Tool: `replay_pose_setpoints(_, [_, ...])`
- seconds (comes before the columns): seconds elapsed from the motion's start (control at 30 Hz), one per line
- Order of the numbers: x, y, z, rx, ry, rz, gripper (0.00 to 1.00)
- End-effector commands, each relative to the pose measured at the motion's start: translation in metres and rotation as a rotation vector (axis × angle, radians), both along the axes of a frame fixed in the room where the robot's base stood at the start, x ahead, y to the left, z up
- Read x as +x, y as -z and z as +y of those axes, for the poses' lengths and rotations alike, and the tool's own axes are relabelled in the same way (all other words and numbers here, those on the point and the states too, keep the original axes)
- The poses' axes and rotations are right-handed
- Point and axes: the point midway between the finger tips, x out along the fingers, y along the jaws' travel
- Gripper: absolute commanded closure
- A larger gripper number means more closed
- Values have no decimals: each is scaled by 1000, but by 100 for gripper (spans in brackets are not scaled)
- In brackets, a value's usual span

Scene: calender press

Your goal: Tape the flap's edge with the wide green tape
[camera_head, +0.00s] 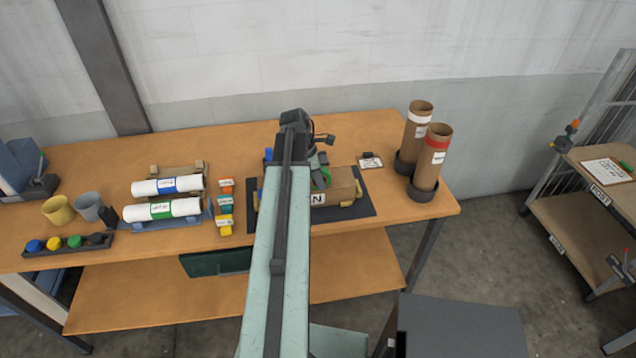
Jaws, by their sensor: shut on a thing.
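My gripper (319,163) is over the workbench, at the top of the brown cardboard box (342,188). It is shut on the green tape (321,179), a ring-like green piece that shows just below the jaws. The box lies on a dark mat (364,210) and has a white label with dark letters on its front.
Two upright cardboard tubes (430,160) stand at the bench's right end. White rolls (168,186), small orange, teal and yellow items (225,205), cups (88,206) and a tray of coloured caps (68,246) are on the left. A shelf cart (575,220) stands at right.

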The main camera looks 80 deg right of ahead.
Motion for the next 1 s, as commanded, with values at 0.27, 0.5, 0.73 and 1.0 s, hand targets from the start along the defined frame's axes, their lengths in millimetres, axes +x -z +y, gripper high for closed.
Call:
replay_pose_setpoints(0.27, [-3,0,-1,0,2,1,100])
replay_pose_setpoints(0.5, [-11,-2,-4,0,2,1,100])
replay_pose_setpoints(0.73, [-12,-2,-4,0,1,1,100])
replay_pose_setpoints(1.0, [-17,0,-6,1,1,0,100])
